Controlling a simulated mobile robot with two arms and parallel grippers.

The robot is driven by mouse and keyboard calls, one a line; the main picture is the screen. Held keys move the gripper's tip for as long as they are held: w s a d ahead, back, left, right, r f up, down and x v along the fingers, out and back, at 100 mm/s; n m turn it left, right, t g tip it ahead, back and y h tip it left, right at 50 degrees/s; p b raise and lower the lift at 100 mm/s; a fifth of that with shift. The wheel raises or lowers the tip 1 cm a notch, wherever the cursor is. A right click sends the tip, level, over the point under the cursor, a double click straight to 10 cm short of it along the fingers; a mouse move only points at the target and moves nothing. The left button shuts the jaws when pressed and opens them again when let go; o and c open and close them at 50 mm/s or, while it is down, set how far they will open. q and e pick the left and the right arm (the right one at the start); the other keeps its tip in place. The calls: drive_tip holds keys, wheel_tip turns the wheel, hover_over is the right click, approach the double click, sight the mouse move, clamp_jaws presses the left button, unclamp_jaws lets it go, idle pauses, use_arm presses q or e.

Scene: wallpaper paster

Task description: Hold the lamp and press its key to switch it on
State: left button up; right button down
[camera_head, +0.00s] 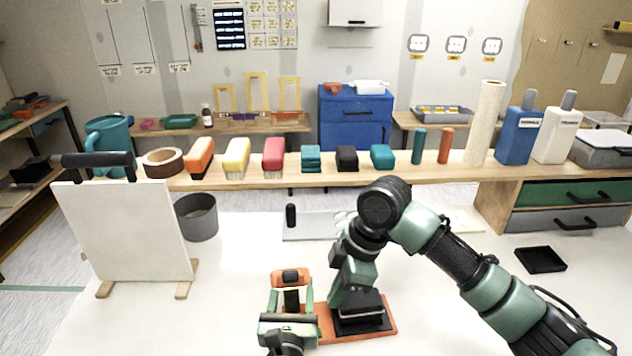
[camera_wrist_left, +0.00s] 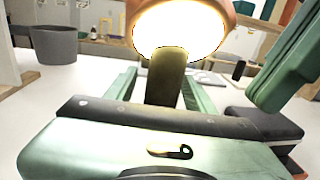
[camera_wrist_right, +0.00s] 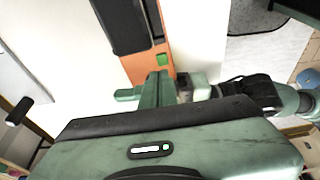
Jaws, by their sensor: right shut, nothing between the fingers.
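The lamp has an orange head (camera_head: 290,277) whose disc glows bright white in the left wrist view (camera_wrist_left: 178,28). Its dark neck (camera_wrist_left: 166,78) stands between the fingers of my left gripper (camera_head: 291,298), which appears shut on it. Its orange base (camera_head: 386,328) carries a black block (camera_wrist_right: 128,22) and a small green key (camera_wrist_right: 161,60), seen in the right wrist view. My right gripper (camera_wrist_right: 156,85) is shut and empty, with its fingertips over the orange base close to the key. The head view hides the key behind my right gripper.
A white board on a stand (camera_head: 125,235) and a grey bin (camera_head: 197,217) are at the left. A wooden shelf (camera_head: 400,178) with several tools runs behind. A black tray (camera_head: 540,260) lies at the right. The white table (camera_head: 225,285) has free room left of the lamp.

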use_arm(q)
drive_tip(key=shift+s+r, duration=0.1)
drive_tip(key=shift+r, duration=0.05)
drive_tip(key=s, duration=0.8)
drive_tip(key=s+a, duration=0.1)
drive_tip(key=s, duration=0.2)
drive_tip(key=shift+s, duration=0.4)
